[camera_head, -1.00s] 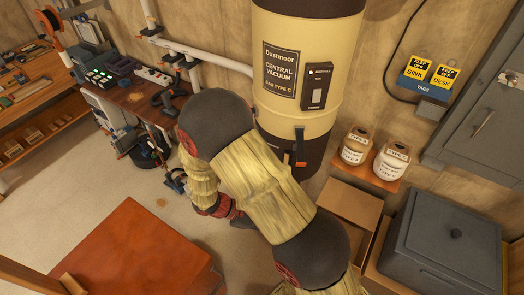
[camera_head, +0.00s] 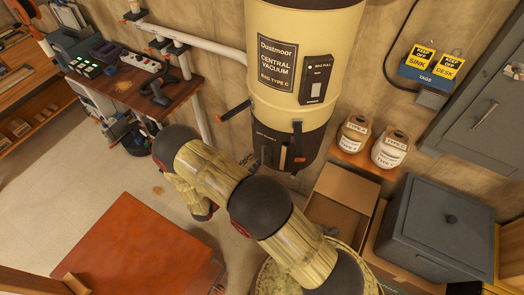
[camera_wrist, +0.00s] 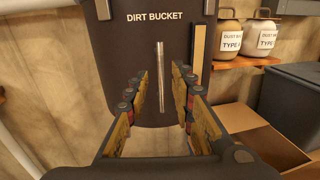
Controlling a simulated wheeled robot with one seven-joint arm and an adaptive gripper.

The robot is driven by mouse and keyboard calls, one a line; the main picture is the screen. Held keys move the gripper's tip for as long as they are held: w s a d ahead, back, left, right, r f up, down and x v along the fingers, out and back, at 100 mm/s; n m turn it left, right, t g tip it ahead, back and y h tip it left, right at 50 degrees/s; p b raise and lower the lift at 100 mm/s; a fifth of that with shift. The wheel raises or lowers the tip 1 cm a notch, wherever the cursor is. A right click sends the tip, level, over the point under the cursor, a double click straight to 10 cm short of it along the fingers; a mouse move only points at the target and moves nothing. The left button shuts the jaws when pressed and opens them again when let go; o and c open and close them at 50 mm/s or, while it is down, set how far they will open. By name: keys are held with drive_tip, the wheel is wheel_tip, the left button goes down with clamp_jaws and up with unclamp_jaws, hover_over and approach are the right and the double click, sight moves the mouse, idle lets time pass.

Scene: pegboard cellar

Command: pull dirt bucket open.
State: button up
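The dirt bucket (camera_head: 318,140) is the dark lower section of the cream central vacuum (camera_head: 335,45) on the wall. It fills the upper middle of the wrist view (camera_wrist: 120,60), with "DIRT BUCKET" lettered on it. A thin upright silver handle (camera_wrist: 161,70) stands on its front. My gripper (camera_wrist: 160,86) is open, with its fingers to the left and right of the handle's line. No contact with the handle is visible. In the head view my arm hides most of the gripper.
Two dust bag jars (camera_head: 353,135) sit on a small shelf at the right. Below are an open cardboard box (camera_head: 345,185) and a grey lidded bin (camera_head: 440,235). A red-brown table top (camera_head: 140,250) stands front left. A workbench (camera_head: 130,90) is at the back left.

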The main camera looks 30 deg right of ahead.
sight(263, 152)
drive_tip(key=p+x, duration=0.1)
drive_tip(key=x, duration=0.6)
drive_tip(key=shift+c, duration=0.8)
drive_tip(key=shift+s, duration=0.1)
clamp_jaws()
